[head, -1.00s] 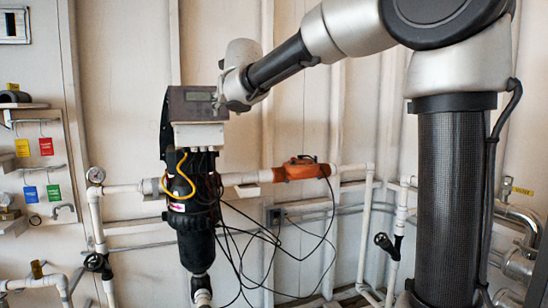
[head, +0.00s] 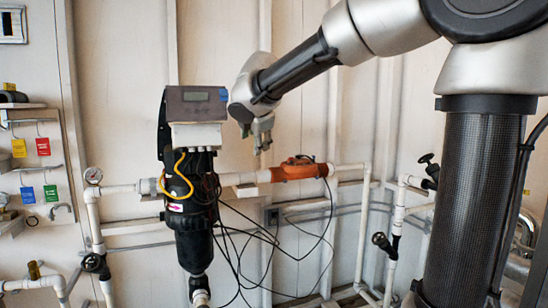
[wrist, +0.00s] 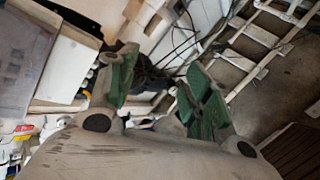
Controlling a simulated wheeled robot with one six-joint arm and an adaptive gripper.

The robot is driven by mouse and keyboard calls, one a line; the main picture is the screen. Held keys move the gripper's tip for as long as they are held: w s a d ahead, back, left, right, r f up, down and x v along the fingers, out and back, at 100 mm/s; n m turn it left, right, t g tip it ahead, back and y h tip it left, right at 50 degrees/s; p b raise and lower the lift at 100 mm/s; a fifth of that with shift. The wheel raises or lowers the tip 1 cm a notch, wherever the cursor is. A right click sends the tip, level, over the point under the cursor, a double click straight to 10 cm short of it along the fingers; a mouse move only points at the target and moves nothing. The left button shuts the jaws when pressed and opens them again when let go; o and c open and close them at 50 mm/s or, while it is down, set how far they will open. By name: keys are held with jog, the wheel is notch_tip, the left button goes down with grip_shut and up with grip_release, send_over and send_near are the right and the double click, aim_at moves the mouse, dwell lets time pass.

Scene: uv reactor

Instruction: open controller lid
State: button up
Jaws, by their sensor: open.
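The controller (head: 196,135) is a box with a white lower part, mounted on top of a black upright reactor body. Its grey lid (head: 190,104), with a small display at the upper right, covers the upper front and looks shut. My gripper (head: 258,142) is to the right of the controller, apart from it, with its fingers pointing down. In the wrist view my gripper (wrist: 160,92) shows two green-padded fingers spread apart with nothing held between them. The grey lid (wrist: 25,55) and white casing appear at the left of that view, tilted.
A yellow cable (head: 180,175) and several black cables (head: 245,232) hang below the controller. An orange valve (head: 300,169) sits on the white pipe to the right. Wall space above the orange valve is free.

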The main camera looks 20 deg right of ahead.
jog(key=s+d+f+m+g, duration=0.2)
jog(key=s+d+f+m, duration=0.1)
jog(key=s+f+m, duration=0.1)
jog(key=shift+s+d+f+m, duration=0.25)
jog(key=shift+s+d+m, duration=0.1)
jog(key=shift+s+m, duration=0.35)
